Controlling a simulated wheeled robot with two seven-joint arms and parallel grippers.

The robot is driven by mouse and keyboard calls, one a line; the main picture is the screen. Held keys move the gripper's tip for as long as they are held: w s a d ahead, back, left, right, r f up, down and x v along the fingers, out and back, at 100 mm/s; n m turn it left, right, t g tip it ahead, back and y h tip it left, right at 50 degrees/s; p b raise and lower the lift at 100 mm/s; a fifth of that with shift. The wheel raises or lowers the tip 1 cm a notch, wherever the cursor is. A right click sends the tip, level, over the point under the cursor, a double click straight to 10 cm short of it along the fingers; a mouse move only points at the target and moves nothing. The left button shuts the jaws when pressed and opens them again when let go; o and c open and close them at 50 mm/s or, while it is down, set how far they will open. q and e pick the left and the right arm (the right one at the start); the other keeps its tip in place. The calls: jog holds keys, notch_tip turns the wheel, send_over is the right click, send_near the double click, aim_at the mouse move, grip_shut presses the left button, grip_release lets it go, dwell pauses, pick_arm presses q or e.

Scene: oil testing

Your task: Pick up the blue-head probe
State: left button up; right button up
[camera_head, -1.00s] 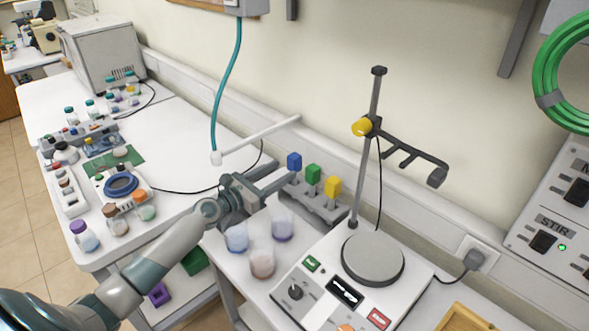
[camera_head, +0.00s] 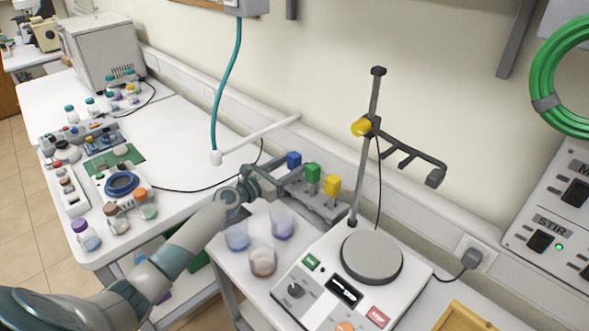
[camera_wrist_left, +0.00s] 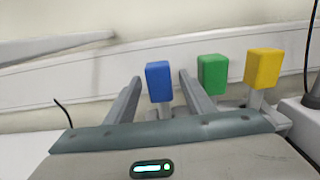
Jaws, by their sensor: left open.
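The blue-head probe (camera_head: 294,159) stands upright at the left end of a grey rack, its block-shaped head on top. It also shows in the left wrist view (camera_wrist_left: 158,82), between my two fingers. My left gripper (camera_head: 284,174) is open, with a finger on either side of the blue-head probe, just below its head. I cannot tell whether the fingers touch it. The probe's lower part is largely hidden by my gripper. The green-head probe (camera_head: 313,173) and yellow-head probe (camera_head: 332,186) stand to its right in the same rack (camera_head: 325,207).
Several beakers (camera_head: 262,261) stand in front of the rack. A stirrer hotplate (camera_head: 372,257) with a tall stand (camera_head: 367,170) and holder arm is to the right. The wall runs close behind the rack. A white bar (camera_head: 260,134) juts out at the back left.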

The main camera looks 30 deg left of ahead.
pick_arm(q)
jog(key=shift+w+d, duration=0.15)
jog(key=shift+w, duration=0.25)
jog(key=c, duration=1.1)
notch_tip(320, 180, up, 10)
jog(key=p, duration=0.6)
jog(key=shift+s, duration=0.1)
